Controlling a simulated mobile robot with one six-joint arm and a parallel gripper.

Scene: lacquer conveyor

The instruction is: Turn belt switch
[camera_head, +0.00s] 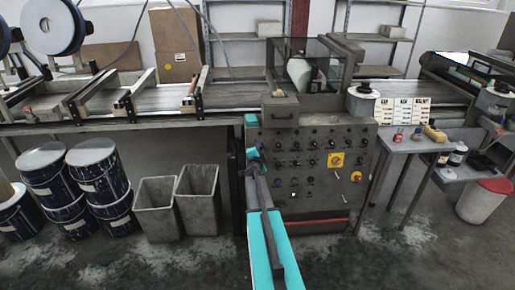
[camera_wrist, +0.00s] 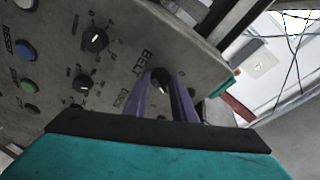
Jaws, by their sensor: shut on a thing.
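The control panel (camera_head: 320,190) stands under the conveyor in the middle of the head view, with rows of small black knobs. The belt switch (camera_wrist: 162,74), a dark rotary knob beside the printed word BELT, is at the panel's edge in the wrist view. My gripper (camera_wrist: 168,78) has its two purple fingers closed on either side of this knob. The fingers hide most of the knob, so its pointer direction is unclear. In the head view my gripper (camera_head: 253,153) is at the panel's left edge, and my arm covers part of that side.
Other black knobs (camera_wrist: 94,39) and a blue button (camera_wrist: 25,49) sit near the fingers. A yellow-backed red switch (camera_head: 335,160) is farther right on the panel. Grey bins (camera_head: 158,208) and blue drums (camera_head: 97,180) stand left; a side table (camera_head: 405,145) stands right.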

